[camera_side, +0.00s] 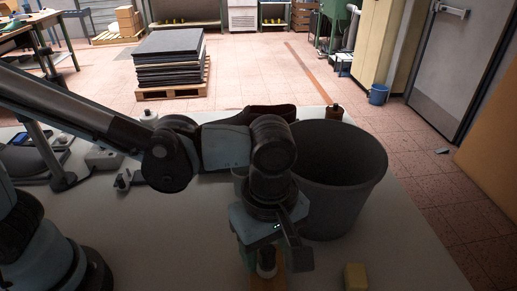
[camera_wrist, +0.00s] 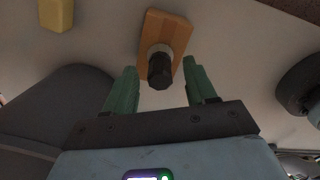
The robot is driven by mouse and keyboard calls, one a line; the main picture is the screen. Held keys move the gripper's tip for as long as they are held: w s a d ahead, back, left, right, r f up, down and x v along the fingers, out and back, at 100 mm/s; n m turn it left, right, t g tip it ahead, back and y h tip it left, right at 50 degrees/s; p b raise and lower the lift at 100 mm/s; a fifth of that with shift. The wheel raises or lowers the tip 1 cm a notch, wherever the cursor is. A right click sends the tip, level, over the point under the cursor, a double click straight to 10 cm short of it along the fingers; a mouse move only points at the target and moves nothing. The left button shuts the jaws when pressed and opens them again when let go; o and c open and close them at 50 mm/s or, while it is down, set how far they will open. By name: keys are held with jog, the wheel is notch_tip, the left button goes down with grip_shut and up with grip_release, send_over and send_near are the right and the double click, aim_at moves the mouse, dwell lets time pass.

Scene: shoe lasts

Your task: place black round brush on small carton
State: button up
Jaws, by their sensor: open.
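The black round brush (camera_wrist: 160,70), a dark cylinder with a grey band, stands on a flat orange-tan block (camera_wrist: 173,28), which looks like the small carton. My gripper (camera_wrist: 161,72) is open, with a green finger on each side of the brush and gaps between fingers and brush. In the side view my gripper (camera_side: 265,258) hangs low at the front of the table, the brush (camera_side: 266,268) showing partly between its fingers. The tan block (camera_side: 280,284) shows beneath, cut off by the picture's lower edge.
A yellow block (camera_side: 355,277) lies to the right on the table; it also shows in the wrist view (camera_wrist: 57,14). A large dark bin (camera_side: 345,180) stands close behind my gripper.

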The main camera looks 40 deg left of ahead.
aim_at(267, 248)
notch_tip(267, 248, up, 10)
jog(key=w+a+f+m+t, duration=0.1)
jog(key=a+m, duration=0.3)
jog(key=a, duration=0.4)
jog(key=w+a+f+m+t, duration=0.1)
jog(key=a+f+m+t, duration=0.1)
jog(key=a+m, duration=0.3)
jog(key=w+a+f+m+t, duration=0.1)
jog(key=a+m+t, duration=0.3)
jog(key=a, duration=0.9)
jog(key=shift+w+f+m, duration=0.3)
jog(key=shift+w+f, duration=0.1)
jog(key=shift+f, duration=0.2)
